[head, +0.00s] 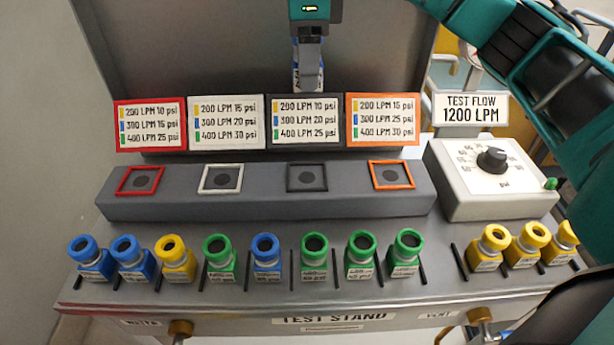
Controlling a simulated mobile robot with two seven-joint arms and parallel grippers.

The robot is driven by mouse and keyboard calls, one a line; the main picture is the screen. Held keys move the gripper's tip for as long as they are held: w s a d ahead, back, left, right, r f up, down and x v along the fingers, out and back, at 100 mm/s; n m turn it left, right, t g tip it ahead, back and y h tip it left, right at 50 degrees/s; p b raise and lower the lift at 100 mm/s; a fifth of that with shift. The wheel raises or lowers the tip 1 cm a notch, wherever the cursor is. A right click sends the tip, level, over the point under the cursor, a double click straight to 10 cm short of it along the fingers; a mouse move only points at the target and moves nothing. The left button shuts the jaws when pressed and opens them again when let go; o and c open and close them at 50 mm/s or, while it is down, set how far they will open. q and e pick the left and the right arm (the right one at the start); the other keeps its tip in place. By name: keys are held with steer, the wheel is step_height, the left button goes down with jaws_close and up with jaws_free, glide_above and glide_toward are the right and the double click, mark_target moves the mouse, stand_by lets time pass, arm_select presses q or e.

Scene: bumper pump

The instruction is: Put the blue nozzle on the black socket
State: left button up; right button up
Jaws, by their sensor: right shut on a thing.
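My right gripper (310,45) hangs at the top middle, pointing down, shut on a nozzle (308,76). Little of the held nozzle shows: a pale label with blue edges, so it looks blue. It is in the air above and in front of the black-framed sign. Other blue nozzles (88,258) (130,258) (268,258) stand in the front row. My left gripper is not in view.
Red (140,180), white (221,178) and orange (391,175) sockets share the ledge, all empty. Upright signs (305,122) stand behind. Green (314,258) and yellow (175,258) nozzles fill the front row between black dividers. A dial box (492,185) stands right.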

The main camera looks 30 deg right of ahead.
mark_target(307, 178)
steer(key=shift+f, duration=0.15)
step_height(307, 178, down, 19)
steer(key=shift+f+b, duration=0.2)
steer(key=shift+b, duration=0.2)
steer(key=shift+f, duration=0.1)
steer(key=o, duration=1.2)
steer(key=shift+r, duration=0.25)
step_height(307, 178, up, 12)
steer(key=shift+f, duration=0.1)
